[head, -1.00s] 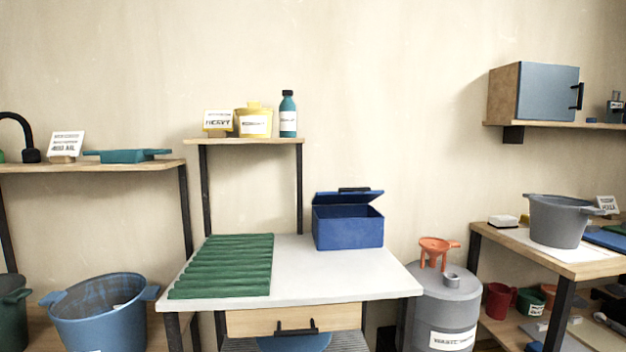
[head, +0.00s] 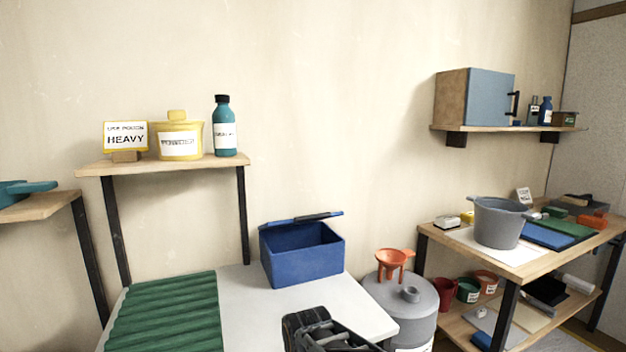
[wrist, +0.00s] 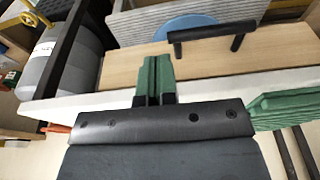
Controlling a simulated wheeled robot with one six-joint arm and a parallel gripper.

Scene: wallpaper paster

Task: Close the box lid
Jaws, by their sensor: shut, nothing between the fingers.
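The blue box (head: 302,262) stands upright on the back right of the white table (head: 262,308). Its lid (head: 303,218) is raised, tilted up over the open top, and the inside shows. Part of my arm shows dark at the bottom of the head view, in front of the table, and my fingertips cannot be made out there. In the wrist view my gripper (wrist: 154,88) has its green fingers together with nothing between them. It is near the table's front edge and the wooden drawer (wrist: 215,62) with its black handle. The box is not in the wrist view.
A green ribbed mat (head: 165,312) lies on the table's left. A grey drum (head: 405,300) with an orange funnel (head: 393,263) stands right of the table. A shelf (head: 165,165) with a yellow pot and teal bottle is behind left. Bare tabletop lies before the box.

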